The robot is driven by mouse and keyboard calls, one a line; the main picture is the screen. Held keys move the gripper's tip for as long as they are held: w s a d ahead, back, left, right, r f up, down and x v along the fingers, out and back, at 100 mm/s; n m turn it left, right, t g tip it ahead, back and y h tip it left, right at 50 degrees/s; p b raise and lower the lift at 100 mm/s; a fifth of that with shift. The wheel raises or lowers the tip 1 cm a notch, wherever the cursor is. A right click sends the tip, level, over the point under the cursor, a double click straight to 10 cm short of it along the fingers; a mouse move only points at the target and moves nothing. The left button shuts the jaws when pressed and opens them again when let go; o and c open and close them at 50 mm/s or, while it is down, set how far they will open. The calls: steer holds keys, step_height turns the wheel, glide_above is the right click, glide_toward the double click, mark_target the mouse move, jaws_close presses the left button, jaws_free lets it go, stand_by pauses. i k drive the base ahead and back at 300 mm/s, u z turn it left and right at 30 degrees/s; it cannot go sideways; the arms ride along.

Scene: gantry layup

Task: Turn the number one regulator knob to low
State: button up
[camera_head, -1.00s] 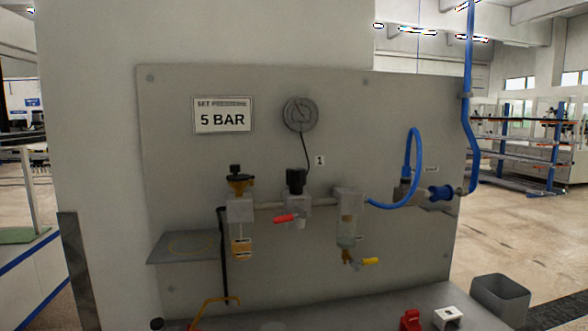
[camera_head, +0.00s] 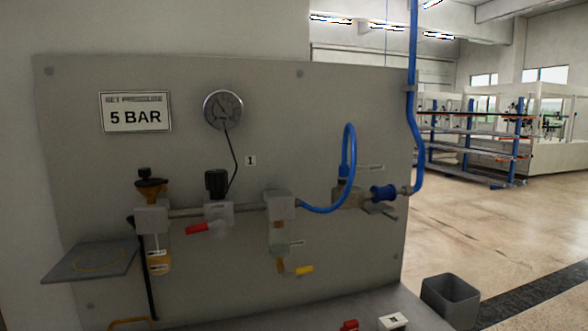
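The number one regulator has a black knob (camera_head: 216,182) on top of a grey body (camera_head: 218,212). It is mounted on a grey panel (camera_head: 330,100), left of a small label reading "1" (camera_head: 250,160). A round gauge (camera_head: 223,109) sits above it, joined by a thin black line. The gauge needle is too small to read, and no low marking on the knob can be made out. A red lever (camera_head: 205,228) sticks out below the regulator. My gripper is not in view.
A filter unit with an amber bowl (camera_head: 158,255) is left, and a clear-bowl unit (camera_head: 280,235) with a yellow lever (camera_head: 302,270) is right. A blue hose (camera_head: 350,150) loops further right. A small shelf (camera_head: 90,262) juts out lower left. A grey bin (camera_head: 450,300) stands lower right.

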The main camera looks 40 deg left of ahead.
mark_target(216, 179)
steer(key=z, duration=0.05)
steer(key=k, duration=0.65)
steer(key=u, duration=0.85)
steer(key=i, duration=0.4)
